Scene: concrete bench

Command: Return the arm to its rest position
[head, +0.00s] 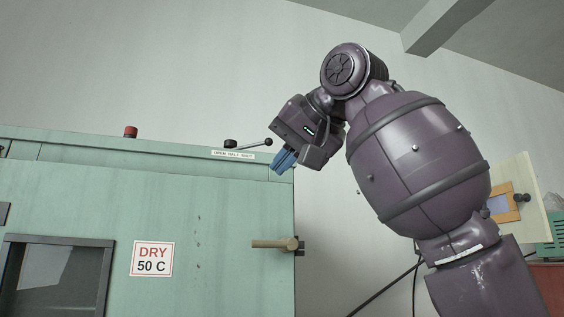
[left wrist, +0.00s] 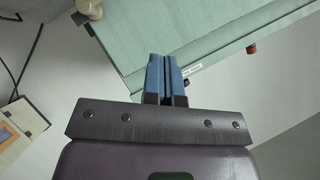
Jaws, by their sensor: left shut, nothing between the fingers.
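My left arm rises from the lower right of the head view and bends over at the top, its links dark purple. My left gripper (head: 284,159) hangs at the end with its blue fingers pointing down and left. It is at the upper right corner of a green cabinet (head: 215,215), just right of and below a lever. In the left wrist view the blue fingers (left wrist: 166,62) are together, with nothing between them. The green cabinet (left wrist: 185,30) lies beyond the fingertips. I cannot tell whether they touch it. My right gripper is in neither view.
The lever (head: 252,143) has dark knobs and sits above an "OPEN HALF SHUT" label (head: 233,155). A red knob (head: 130,132) stands on top. A brass-coloured handle (head: 273,244) and a "DRY 50 C" sign (head: 152,259) are on the front. A pale board (head: 523,185) stands behind my arm.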

